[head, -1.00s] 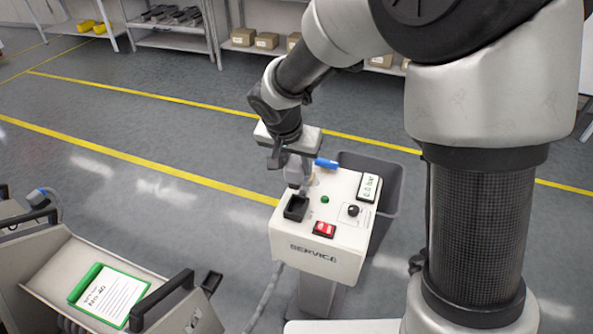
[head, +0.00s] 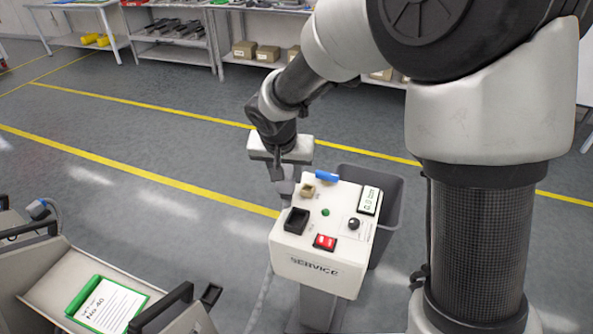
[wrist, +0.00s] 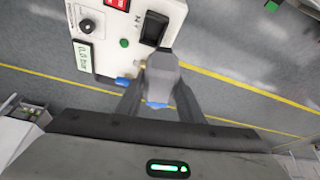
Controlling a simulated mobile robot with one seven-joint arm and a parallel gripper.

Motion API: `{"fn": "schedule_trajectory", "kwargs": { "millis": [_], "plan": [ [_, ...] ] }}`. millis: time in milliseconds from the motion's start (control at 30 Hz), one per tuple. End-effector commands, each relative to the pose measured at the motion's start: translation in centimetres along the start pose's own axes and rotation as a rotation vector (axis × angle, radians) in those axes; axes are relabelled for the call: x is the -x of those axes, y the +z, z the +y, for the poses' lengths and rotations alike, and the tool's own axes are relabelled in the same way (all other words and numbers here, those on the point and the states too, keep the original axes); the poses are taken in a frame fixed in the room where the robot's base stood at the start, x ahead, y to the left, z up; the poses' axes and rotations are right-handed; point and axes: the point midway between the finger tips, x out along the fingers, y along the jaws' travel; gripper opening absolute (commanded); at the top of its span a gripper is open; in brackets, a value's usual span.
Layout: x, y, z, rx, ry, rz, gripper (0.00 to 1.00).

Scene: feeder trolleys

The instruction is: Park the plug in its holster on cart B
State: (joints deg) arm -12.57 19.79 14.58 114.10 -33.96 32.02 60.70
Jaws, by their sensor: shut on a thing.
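My gripper (head: 284,172) is shut on a grey plug (wrist: 163,78), beside the left rear of the white service post (head: 310,264). In the head view the plug (head: 284,189) is largely hidden by the gripper. A brass fitting (head: 308,191) on the post is bare, and the plug looks apart from it. A cart (head: 52,282) with a green-edged card stands at lower left. A small black open-topped holder (head: 211,293) is at its right side, apparently empty. I cannot read a cart letter.
The post top has a black socket (head: 297,220), red switch (head: 325,242), blue lever (head: 327,176) and gauge reading 0.0 bar (head: 369,200). A grey bin (head: 386,222) stands behind it. Another cart part with a blue-grey connector (head: 39,209) is at the left edge. Floor between is open.

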Motion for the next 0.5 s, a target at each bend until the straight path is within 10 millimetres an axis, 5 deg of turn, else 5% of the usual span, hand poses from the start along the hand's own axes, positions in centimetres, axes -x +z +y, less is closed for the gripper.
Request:
{"fn": "schedule_trajectory", "kwargs": {
  "millis": [100,500],
  "plan": [
    [-3.9,1.6,-3.4,0.241,-0.105,-0.005,0.0],
    [-13.6,8.1,-15.0,1.148,-0.496,-0.004,0.0]
  ]
}}
